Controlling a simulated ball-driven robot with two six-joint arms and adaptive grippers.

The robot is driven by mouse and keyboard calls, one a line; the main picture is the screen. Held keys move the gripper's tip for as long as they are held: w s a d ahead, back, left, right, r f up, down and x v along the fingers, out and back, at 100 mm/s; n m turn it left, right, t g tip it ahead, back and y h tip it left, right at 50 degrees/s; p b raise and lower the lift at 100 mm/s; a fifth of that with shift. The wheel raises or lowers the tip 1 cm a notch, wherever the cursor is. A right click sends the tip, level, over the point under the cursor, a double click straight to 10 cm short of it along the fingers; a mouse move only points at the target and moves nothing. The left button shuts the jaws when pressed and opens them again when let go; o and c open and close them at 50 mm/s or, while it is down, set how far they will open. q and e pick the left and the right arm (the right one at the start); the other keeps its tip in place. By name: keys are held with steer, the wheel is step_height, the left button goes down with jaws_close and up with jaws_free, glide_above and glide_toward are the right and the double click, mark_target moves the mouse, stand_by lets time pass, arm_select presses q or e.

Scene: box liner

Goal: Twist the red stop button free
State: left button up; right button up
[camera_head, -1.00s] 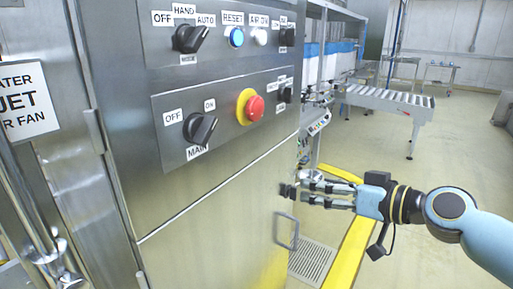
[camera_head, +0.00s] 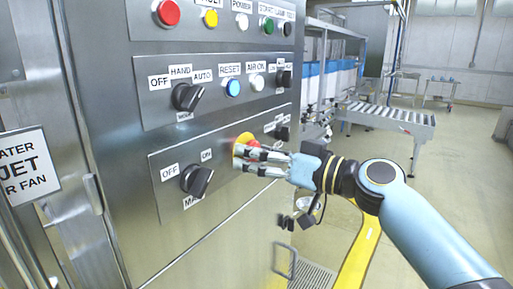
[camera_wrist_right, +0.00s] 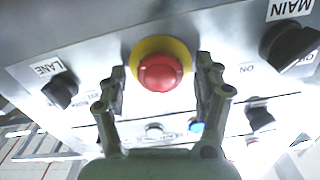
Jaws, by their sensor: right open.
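The red stop button (camera_wrist_right: 160,73) sits on a yellow round collar (camera_wrist_right: 142,48) on the cabinet's lower panel. In the head view the button (camera_head: 253,144) is partly hidden behind my right gripper (camera_head: 243,160). In the right wrist view my right gripper (camera_wrist_right: 160,85) is open, one finger on each side of the button. The button shows between the fingertips; I cannot tell whether they touch it. My left gripper is not in view.
The black MAIN switch (camera_head: 196,180) is left of the button, and another black knob (camera_head: 281,133) is to its right. The AUTO switch (camera_head: 187,97), blue RESET button (camera_head: 233,88) and white button (camera_head: 257,83) are above. Open floor and a roller conveyor (camera_head: 388,117) lie right.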

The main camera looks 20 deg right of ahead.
steer(key=shift+w+a, duration=0.15)
steer(key=shift+w, duration=0.05)
steer(key=c, duration=1.2)
